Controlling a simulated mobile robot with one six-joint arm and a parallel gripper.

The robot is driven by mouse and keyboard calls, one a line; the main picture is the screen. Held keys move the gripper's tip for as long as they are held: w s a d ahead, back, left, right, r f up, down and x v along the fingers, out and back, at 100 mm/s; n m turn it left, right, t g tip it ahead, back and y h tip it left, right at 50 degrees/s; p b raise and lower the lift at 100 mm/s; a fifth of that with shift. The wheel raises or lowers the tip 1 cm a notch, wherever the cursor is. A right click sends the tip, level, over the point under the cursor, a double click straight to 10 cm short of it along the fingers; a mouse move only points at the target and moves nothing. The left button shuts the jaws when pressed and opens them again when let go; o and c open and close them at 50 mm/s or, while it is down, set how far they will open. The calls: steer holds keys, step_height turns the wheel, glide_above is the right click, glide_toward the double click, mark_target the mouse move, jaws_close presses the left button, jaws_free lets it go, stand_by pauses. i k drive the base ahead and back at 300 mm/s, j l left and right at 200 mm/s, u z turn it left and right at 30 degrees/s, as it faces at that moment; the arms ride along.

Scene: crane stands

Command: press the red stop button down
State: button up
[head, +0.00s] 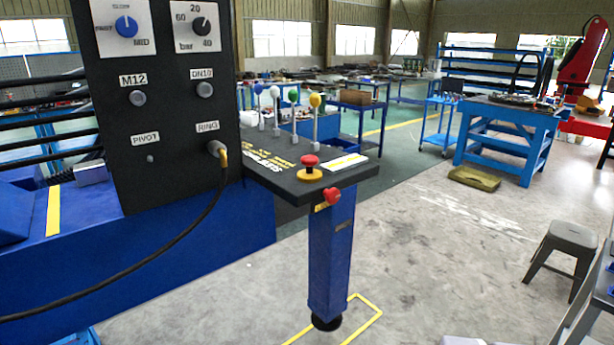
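A red mushroom button (309,160) on a yellow round base (309,174) stands upright on the front corner of a black console top (270,178). It looks raised above its base, and nothing touches it. A second red knob (332,195) sits lower, on the console's front edge, facing outward; which of the two is the stop button is not labelled legibly. My gripper is not in view.
Levers with white, blue, green and yellow balls (294,96) rise behind the button. A black panel (165,110) with dials stands left, with a cable (180,245) from its RING socket. A blue post (331,255) supports the console. Open floor lies right, with a grey stool (570,238).

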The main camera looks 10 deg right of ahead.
mark_target(309, 160)
steer(key=i+l+u, duration=0.45)
steer(key=l, duration=0.15)
steer(key=i+l+u, duration=0.35)
steer(key=l+u, duration=0.15)
steer(key=l, duration=0.25)
steer(key=i+l+u, duration=0.2)
steer(key=l+u, duration=0.25)
steer(key=l, duration=0.35)
steer(key=l+u, duration=0.45)
steer(key=l, duration=0.4)
steer(key=l+u, duration=0.5)
steer(key=l, duration=0.4)
steer(key=k, duration=0.05)
